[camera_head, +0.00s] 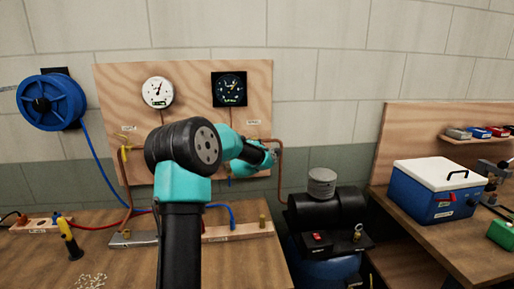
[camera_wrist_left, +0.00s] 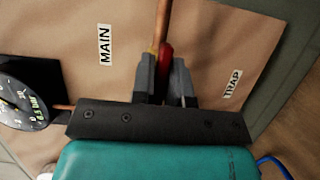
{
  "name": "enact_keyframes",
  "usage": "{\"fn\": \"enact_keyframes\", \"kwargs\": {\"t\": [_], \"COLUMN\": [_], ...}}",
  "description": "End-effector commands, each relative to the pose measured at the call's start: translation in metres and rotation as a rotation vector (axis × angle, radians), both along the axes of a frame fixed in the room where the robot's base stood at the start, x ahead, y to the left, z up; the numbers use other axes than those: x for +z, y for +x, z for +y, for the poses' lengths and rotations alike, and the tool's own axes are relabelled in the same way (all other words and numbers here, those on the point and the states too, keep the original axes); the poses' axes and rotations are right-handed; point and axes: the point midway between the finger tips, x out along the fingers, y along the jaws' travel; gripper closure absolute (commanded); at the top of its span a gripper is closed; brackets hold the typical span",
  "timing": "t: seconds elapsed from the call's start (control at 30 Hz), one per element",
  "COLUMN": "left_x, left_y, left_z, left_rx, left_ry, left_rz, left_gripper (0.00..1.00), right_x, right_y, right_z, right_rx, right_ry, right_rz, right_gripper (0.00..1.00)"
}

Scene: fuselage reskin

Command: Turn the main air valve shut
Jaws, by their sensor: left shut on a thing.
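The main air valve shows in the left wrist view as a red handle (camera_wrist_left: 166,57) on a copper pipe (camera_wrist_left: 161,22), beside a MAIN label (camera_wrist_left: 105,45). My left gripper (camera_wrist_left: 164,72) is shut on this red handle, with grey fingers on both sides of it. The fingers hide part of the handle and pipe. In the head view my left gripper (camera_head: 274,157) is at the right edge of the wooden gauge board (camera_head: 195,85), and the valve is mostly hidden behind it. My right gripper is not in view.
A TRAP label (camera_wrist_left: 231,90) is near the gripper. A white gauge (camera_head: 158,92) and a black gauge (camera_head: 229,89) hang above. A blue hose reel (camera_head: 52,101) is at left. A compressor (camera_head: 325,212) and a blue cooler (camera_head: 438,190) stand to the right.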

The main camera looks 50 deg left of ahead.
Motion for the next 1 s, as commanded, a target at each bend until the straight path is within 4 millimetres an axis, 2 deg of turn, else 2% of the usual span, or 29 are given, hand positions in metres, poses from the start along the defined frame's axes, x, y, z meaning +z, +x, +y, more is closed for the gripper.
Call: {"fn": "enact_keyframes", "kwargs": {"t": [1.0], "left_x": [0.0009], "left_y": [0.0003], "left_z": [-0.0001], "left_rx": [0.0], "left_ry": [0.25], "left_rz": [0.37], "left_gripper": [1.0], "right_x": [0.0], "right_y": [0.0], "right_z": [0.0], "right_rx": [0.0], "right_ry": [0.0], "right_rz": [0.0], "right_gripper": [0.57]}}
